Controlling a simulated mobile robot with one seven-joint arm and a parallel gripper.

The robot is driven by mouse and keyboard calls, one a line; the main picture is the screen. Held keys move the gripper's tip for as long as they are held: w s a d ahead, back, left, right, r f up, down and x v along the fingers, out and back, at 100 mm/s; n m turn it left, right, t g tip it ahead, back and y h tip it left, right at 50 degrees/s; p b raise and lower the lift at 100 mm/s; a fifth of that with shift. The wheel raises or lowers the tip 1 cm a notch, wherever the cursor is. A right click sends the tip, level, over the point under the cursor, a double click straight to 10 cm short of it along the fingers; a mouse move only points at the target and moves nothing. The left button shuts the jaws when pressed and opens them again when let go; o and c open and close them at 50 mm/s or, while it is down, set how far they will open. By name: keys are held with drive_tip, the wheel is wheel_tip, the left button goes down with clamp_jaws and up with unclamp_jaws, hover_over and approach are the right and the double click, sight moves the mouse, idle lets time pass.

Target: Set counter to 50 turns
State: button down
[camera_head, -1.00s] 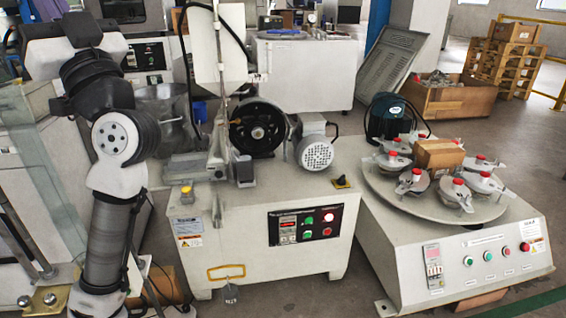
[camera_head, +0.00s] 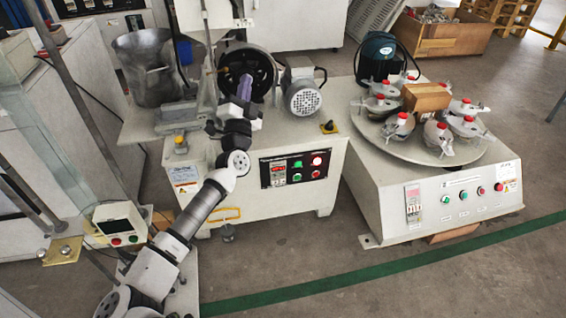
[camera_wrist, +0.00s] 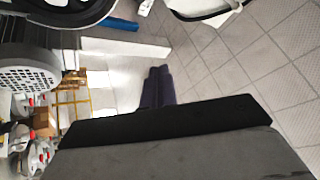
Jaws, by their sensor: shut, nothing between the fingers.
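My gripper (camera_head: 246,82) is in front of the black wheel of the middle machine in the head view. Its purple fingers are together with nothing between them; they also show in the wrist view (camera_wrist: 159,76). The middle machine's black control panel (camera_head: 296,168) has a small counter-like display (camera_head: 272,172) at its left, with green and red buttons beside it. The right machine has another small counter-like unit (camera_head: 413,204) on its sloped front. Their digits are too small to read. My gripper is above the black panel, apart from both units.
A grey motor (camera_head: 301,91) is right of my gripper and also shows in the wrist view (camera_wrist: 28,77). A round plate (camera_head: 379,131) with several clamped holders tops the right machine. A small white box with a screen (camera_head: 119,222) is at lower left. The front floor is clear.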

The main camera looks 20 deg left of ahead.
sight(283, 181)
drive_tip(key=w+d+f+m+g+h+p, duration=0.1)
drive_tip(key=d+f+m+g+h, duration=0.2)
drive_tip(key=f, duration=0.7)
drive_tip(key=d+f+m+g+h+p, duration=0.1)
drive_tip(key=d+f+h, duration=0.25)
drive_tip(key=f, duration=0.65)
drive_tip(key=s+d+f+g+h+p, duration=0.1)
drive_tip(key=s+d+f+g, duration=0.1)
drive_tip(key=f, duration=0.7)
drive_tip(key=s+d+f+m+g+h+p, duration=0.1)
drive_tip(key=s+d+f, duration=0.3)
drive_tip(key=f, duration=0.5)
drive_tip(key=shift+s+d+g, duration=0.35)
drive_tip(key=shift+d+g, duration=0.25)
drive_tip(key=shift+d, duration=0.35)
drive_tip(key=shift+f, duration=0.1)
drive_tip(key=w+a+b, duration=0.5)
drive_tip(key=w+b, duration=0.2)
drive_tip(key=shift+w, duration=0.2)
drive_tip(key=shift+w+a+f+b, duration=0.1)
drive_tip(key=shift+w+b, duration=0.1)
drive_tip(key=shift+b, duration=0.65)
